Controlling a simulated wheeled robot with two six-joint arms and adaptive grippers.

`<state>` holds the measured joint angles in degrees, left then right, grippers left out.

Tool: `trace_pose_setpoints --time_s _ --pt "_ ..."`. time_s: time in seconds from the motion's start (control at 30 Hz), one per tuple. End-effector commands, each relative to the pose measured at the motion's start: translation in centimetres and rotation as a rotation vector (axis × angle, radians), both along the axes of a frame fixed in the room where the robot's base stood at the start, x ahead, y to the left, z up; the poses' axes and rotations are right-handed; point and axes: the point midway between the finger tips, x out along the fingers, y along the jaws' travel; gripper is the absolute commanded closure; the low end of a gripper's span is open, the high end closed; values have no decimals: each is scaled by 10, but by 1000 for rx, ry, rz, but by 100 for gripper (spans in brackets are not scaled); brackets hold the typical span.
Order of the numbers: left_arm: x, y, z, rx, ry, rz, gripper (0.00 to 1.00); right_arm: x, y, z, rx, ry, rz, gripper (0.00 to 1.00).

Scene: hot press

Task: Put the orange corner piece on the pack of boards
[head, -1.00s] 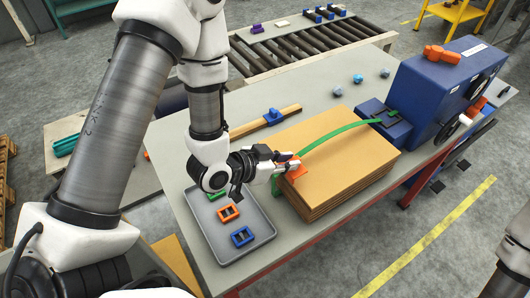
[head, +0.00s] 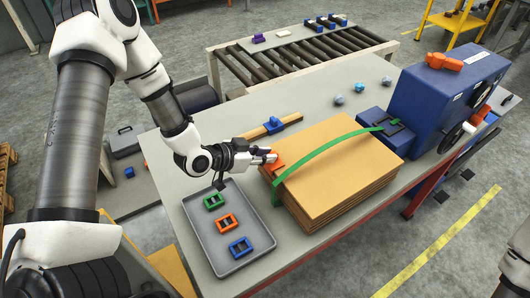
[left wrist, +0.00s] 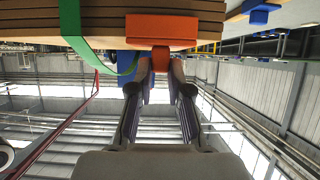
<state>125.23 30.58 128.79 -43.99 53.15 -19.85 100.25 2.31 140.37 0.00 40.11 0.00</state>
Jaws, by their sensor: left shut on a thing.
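The orange corner piece (head: 277,166) is at the left edge of the pack of boards (head: 335,168), beside the green strap (head: 318,152). My left gripper (head: 266,157) is shut on it. In the left wrist view the orange corner piece (left wrist: 160,31) lies against the stacked board edges (left wrist: 215,16), with its tab between the fingers of my left gripper (left wrist: 160,67). Whether it sits fully on the edge I cannot tell. The green strap arches from the blue machine (head: 440,98) over the boards and hangs down their left side. My right gripper is out of view.
A grey tray (head: 206,254) left of the boards holds green (head: 214,201), orange (head: 227,221) and blue (head: 240,246) buckles. Several small bluish lumps (head: 361,87) lie on the table (head: 310,97). A roller conveyor (head: 310,50) stands beyond.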

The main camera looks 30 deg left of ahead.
Motion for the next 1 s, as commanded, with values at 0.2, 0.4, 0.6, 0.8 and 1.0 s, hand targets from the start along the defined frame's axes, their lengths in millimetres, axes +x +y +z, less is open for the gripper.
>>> trace_pose_setpoints --time_s 0.2,0.4,0.6,0.8,1.0 --pt "0 0 -2 -1 -1 0 100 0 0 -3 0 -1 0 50" --pt "0 0 -3 -1 -1 0 57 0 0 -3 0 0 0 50" --pt "0 0 -2 -1 -1 0 57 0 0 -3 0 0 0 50" --pt "-6 5 7 -3 0 6 57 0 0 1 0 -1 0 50" --pt "-33 22 26 -7 0 10 57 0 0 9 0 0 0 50"
